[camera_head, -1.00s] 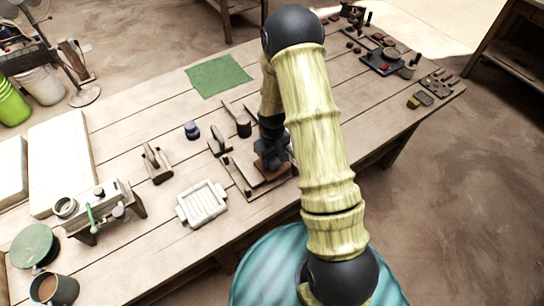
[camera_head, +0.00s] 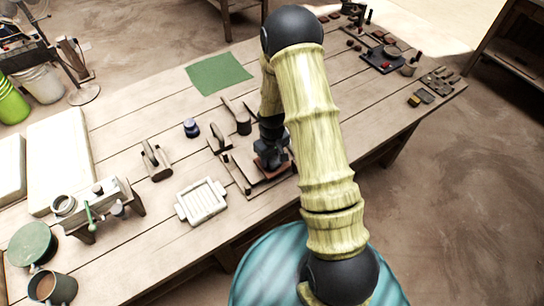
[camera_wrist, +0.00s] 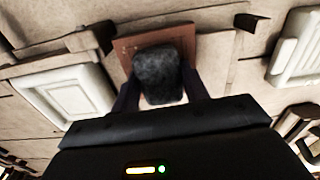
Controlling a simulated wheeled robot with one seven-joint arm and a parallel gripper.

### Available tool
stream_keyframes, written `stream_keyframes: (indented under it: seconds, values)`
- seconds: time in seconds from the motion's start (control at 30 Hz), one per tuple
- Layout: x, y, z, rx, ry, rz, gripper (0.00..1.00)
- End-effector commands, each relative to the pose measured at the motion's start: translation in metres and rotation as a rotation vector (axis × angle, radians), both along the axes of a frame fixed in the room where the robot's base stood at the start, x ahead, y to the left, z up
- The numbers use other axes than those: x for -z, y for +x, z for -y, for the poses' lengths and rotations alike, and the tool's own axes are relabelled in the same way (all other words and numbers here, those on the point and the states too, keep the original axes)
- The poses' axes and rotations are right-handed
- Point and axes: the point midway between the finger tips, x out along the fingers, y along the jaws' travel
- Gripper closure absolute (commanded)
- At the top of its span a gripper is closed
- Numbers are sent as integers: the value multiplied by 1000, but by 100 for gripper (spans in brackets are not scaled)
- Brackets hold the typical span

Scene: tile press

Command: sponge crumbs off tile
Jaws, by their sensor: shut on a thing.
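My gripper (camera_wrist: 160,90) is shut on a dark grey sponge (camera_wrist: 160,72), which shows between the two fingers in the wrist view. The sponge is over a reddish-brown tile (camera_wrist: 127,45). The sponge and gripper cover much of the tile, and I cannot tell whether the sponge touches it. The tile lies on a wooden board (camera_wrist: 215,50). In the head view my gripper (camera_head: 272,160) is low over the tile (camera_head: 280,174) on the board (camera_head: 238,175), partly hidden by my arm. I cannot make out any crumbs.
Wooden blocks with handles (camera_head: 156,162) and a dark blue knob (camera_head: 191,128) stand nearby. A green cloth (camera_head: 218,75) lies farther back. Bare table planks lie between these things.

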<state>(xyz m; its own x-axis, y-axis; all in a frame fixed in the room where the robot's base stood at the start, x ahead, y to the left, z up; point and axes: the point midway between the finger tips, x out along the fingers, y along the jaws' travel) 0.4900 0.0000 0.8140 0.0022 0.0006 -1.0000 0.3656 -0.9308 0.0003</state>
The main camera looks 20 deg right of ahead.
Motion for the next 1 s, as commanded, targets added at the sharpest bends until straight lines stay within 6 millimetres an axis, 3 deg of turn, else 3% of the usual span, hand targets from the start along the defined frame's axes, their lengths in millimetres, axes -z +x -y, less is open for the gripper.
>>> stream_keyframes:
  seconds: [1.0]
  values:
    - [0, 6, -15, 0, 0, 0, 73]
